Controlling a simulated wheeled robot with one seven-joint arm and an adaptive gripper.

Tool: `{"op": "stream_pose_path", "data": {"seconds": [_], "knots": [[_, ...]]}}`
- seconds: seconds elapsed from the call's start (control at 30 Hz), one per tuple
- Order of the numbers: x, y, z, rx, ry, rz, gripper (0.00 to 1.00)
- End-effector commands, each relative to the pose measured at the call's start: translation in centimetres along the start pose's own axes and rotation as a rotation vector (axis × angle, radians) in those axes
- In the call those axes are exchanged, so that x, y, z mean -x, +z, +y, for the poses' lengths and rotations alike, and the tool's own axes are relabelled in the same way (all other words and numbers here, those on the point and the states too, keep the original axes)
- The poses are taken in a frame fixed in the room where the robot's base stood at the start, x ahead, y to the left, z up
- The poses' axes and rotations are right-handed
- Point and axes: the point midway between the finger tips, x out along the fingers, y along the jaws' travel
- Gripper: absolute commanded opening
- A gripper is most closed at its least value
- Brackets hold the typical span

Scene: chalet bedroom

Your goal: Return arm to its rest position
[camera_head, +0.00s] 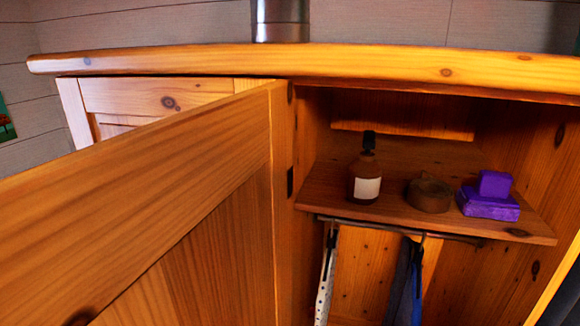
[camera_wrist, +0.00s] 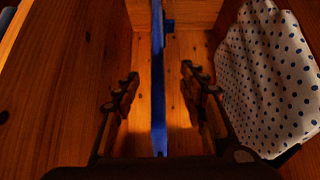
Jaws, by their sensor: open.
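My gripper (camera_wrist: 160,72) shows in the wrist view with its two dark fingers spread apart. A narrow blue strip (camera_wrist: 158,110), seen edge-on, stands between the fingers; a gap shows on each side of it. A white cloth with dark blue dots (camera_wrist: 265,80) hangs just right of the right finger. My arm and gripper do not show in the head view.
The wooden wardrobe door (camera_head: 140,160) stands open at left. Inside, a shelf (camera_head: 335,190) holds a brown bottle (camera_head: 366,175), a round brown tin (camera_head: 429,195) and purple blocks (camera_head: 490,205). Below hang a dotted cloth (camera_head: 325,280) and a grey-blue cloth (camera_head: 403,285) from a rail.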

Motion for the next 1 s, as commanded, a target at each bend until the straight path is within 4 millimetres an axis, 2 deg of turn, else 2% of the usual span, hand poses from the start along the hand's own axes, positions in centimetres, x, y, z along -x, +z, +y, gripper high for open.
{"op": "stream_pose_path", "data": {"seconds": [0.17,0.27,0.4,0.53,0.6,0.73,1.0], "knots": [[2.3,4.1,-1.3,0.026,-0.018,-0.191,0.42],[4.5,6.5,-2.2,0.048,-0.031,-0.292,0.42],[8.4,9.7,-3.5,0.09,-0.053,-0.404,0.42],[11.8,12.2,-4.7,0.137,-0.08,-0.439,0.42],[13.0,12.7,-5.3,0.16,-0.097,-0.413,0.42],[14.1,12.1,-6.5,0.192,-0.132,-0.301,0.42],[14.3,12.4,-7.7,0.225,-0.164,-0.233,0.42]]}}
